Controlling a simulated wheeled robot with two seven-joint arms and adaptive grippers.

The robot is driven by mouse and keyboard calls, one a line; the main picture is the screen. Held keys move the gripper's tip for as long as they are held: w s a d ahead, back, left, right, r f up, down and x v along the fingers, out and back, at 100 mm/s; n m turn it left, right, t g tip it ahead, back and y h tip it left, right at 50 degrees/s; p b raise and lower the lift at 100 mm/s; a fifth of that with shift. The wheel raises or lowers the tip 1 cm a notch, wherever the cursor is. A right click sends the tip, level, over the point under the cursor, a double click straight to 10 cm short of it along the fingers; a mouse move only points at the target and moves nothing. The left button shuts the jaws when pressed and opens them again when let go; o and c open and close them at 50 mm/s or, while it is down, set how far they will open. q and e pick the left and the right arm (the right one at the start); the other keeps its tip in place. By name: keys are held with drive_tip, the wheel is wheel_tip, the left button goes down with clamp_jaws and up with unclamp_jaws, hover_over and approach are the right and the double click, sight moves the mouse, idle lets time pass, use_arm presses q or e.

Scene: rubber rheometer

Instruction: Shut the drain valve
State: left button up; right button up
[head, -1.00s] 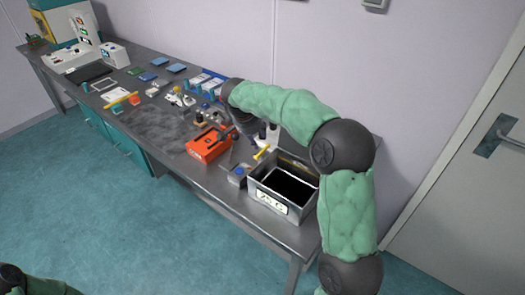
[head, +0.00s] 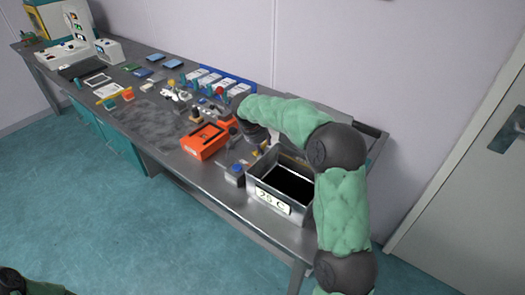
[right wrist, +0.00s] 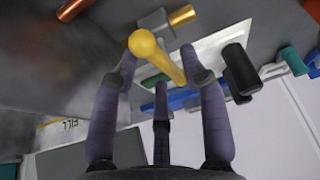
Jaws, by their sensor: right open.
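The drain valve shows a yellow lever with a round knob (right wrist: 143,43) in the right wrist view. Its lever slants between the fingers of my right gripper (right wrist: 160,62), which is open. No clear contact of the fingers with the lever shows. A brass pipe end (right wrist: 182,15) and a grey fitting sit just beyond it. In the head view, a small yellow part (head: 256,154) shows at the back left corner of the metal tank (head: 256,188), marked 25 C. My right wrist hangs over that corner, and its fingers are mostly hidden there.
An orange device (head: 203,141) and a small grey box with a blue top (head: 235,172) stand left of the tank. Blue trays with white labels (head: 205,80) lie farther back. The wall is close behind the bench. Floor in front is clear.

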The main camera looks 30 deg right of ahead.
drive_tip(key=shift+x, duration=0.9)
clamp_jaws()
drive_tip(key=shift+m, duration=0.7)
unclamp_jaws()
drive_tip(key=shift+r, duration=0.2)
